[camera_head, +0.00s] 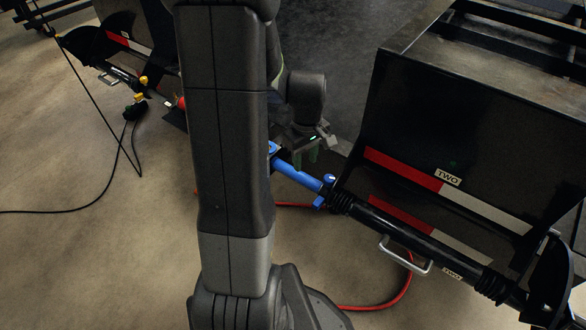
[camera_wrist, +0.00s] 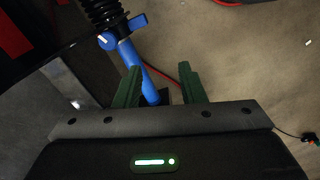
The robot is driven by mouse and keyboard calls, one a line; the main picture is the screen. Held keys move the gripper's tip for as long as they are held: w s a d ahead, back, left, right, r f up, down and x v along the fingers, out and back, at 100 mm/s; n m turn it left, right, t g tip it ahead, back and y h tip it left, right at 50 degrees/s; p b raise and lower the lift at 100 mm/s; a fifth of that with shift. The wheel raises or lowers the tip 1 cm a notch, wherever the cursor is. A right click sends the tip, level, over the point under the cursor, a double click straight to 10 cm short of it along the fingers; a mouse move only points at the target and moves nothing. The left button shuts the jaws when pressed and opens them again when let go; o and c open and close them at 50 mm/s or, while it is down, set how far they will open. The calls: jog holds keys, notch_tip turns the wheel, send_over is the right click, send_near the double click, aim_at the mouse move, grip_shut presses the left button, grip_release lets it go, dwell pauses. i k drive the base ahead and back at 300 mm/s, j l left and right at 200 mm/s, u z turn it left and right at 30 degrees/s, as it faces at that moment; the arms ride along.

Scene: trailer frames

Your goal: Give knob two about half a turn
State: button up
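A black shaft (camera_head: 400,233) runs along the right trailer frame, which bears a TWO label (camera_head: 447,177). A blue tube (camera_head: 297,177) comes out of its near end, and a small blue knob (camera_head: 329,180) sits where they meet. In the wrist view the knob (camera_wrist: 107,41) has a white mark and a short blue lever (camera_wrist: 138,22) beside it. My gripper (camera_wrist: 160,67) is open, with two green fingers. The blue tube (camera_wrist: 128,52) appears between the fingers there; I cannot tell the depth. In the head view my gripper (camera_head: 305,153) is partly hidden behind my arm, above the tube.
A silver handle (camera_head: 405,257) sticks out below the shaft. A red hose (camera_head: 375,305) loops on the floor beneath. Another trailer frame (camera_head: 112,42) with black cables stands at the upper left. The concrete floor at the left is mostly clear.

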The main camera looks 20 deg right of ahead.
aim_at(328, 178)
jog(key=l+u, duration=0.25)
jog(key=k+l+u, duration=0.25)
jog(key=l, duration=0.2)
jog(key=l+u, duration=0.2)
jog(key=l, duration=0.2)
jog(key=k+l+u, duration=0.25)
jog(key=i+l, duration=0.05)
jog(key=i, duration=0.05)
